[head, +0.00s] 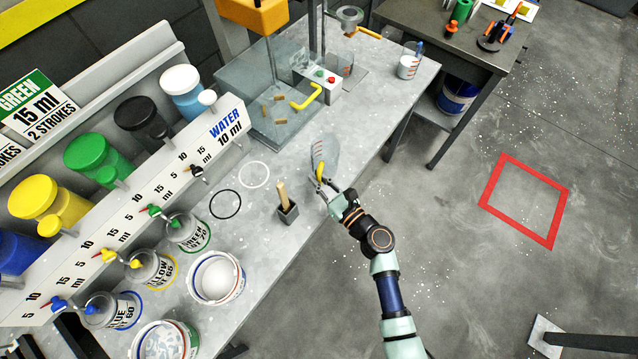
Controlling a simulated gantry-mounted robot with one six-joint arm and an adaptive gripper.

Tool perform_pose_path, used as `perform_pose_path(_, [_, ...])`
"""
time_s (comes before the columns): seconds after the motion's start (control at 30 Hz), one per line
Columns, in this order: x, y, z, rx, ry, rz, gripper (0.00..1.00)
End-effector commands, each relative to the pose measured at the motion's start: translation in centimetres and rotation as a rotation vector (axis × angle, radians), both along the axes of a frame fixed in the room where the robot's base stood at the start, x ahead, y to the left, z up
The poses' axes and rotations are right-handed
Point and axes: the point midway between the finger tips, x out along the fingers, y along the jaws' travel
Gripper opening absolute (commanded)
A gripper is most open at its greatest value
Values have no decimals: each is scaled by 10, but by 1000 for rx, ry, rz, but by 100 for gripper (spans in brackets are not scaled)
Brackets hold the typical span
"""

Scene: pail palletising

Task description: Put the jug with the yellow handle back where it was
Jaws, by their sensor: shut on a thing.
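A clear jug (327,149) with a yellow handle (319,171) is near the front edge of the grey bench (290,245). My gripper (323,184) is shut on the jug at its handle side. The jug looks tilted, and I cannot tell whether it touches the bench. A white ring (254,175) and a black ring (225,204) are marked on the bench to its left; both are empty.
A small dark holder with a wooden stick (288,213) stands close to the jug. A mixing machine (264,98) with yellow handles is behind it. A clear measuring cup (407,67) stands at the back right. Several paint pails, one being a white pail (216,279), line the left.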

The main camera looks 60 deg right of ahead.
Motion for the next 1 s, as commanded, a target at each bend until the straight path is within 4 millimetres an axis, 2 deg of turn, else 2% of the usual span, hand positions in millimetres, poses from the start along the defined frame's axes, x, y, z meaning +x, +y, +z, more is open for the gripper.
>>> perform_pose_path(0.07, [0, 0, -7, 1, 0, 0, 0])
perform_pose_path(0.2, [0, 0, -35, 1, 0, 0, 0])
perform_pose_path(0.27, [0, 0, -41, 0, -1, 0, 0])
perform_pose_path(0.67, [0, 0, -46, -1, 0, 0, 0])
perform_pose_path(0.7, [0, 0, -44, 0, -1, 0, 20])
perform_pose_path(0.8, [0, 0, -44, 0, 0, 0, 36])
perform_pose_path(1.0, [0, 0, -44, 0, 0, 0, 38])
